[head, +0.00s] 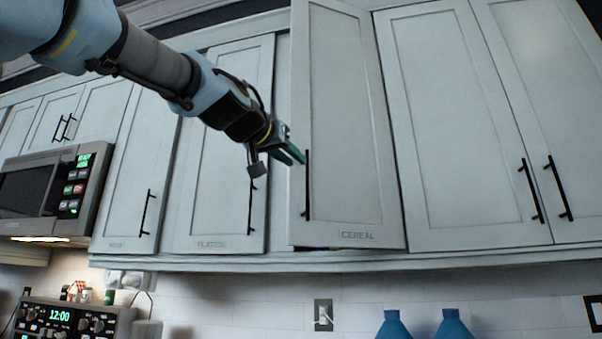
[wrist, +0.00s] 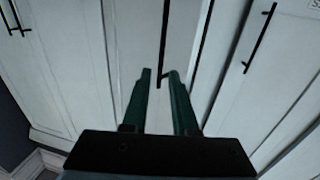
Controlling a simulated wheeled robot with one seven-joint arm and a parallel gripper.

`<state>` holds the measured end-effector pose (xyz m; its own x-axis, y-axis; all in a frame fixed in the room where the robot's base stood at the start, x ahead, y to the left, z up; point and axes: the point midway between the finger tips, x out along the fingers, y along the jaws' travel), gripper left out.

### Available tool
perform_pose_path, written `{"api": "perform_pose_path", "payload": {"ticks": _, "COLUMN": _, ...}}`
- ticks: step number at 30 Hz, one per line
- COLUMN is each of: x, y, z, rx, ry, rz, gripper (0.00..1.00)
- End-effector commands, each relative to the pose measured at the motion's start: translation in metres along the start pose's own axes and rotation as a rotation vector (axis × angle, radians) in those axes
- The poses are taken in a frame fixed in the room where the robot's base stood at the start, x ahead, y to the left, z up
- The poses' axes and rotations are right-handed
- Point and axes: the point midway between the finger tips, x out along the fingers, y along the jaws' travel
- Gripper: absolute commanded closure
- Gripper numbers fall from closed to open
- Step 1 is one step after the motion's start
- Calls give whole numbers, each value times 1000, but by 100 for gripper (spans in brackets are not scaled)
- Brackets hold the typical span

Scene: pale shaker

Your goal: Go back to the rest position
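My gripper (head: 296,153) is raised at upper middle in the head view, its green fingers pointing down and right. The fingertips are close to the black bar handle (head: 307,190) of the cabinet door marked CEREAL (head: 350,130). That door stands ajar, its left edge swung out from the cabinet. In the wrist view the two fingers of my gripper (wrist: 159,74) are apart. The handle (wrist: 163,45) appears between the fingertips there. I cannot tell whether a finger touches it. Nothing is seen gripped.
Closed cabinet doors flank the open one, including the PLATES door (head: 222,150) and a door on the right (head: 455,120). A microwave (head: 50,195) is at the left. Two blue bottles (head: 393,325) and a wall outlet (head: 323,314) are below.

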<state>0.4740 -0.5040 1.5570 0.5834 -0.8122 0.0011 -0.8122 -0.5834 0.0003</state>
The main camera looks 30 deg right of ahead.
Motion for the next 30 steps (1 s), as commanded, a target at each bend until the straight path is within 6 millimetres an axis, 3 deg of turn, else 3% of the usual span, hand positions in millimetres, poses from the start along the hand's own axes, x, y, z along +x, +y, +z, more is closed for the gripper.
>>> {"api": "perform_pose_path", "payload": {"ticks": 7, "x": -21, "y": 0, "z": 0, "rx": 0, "ry": 0, "rz": 0, "gripper": 73}}
{"api": "perform_pose_path", "payload": {"ticks": 30, "x": -22, "y": 0, "z": 0, "rx": 0, "ry": 0, "rz": 0, "gripper": 73}}
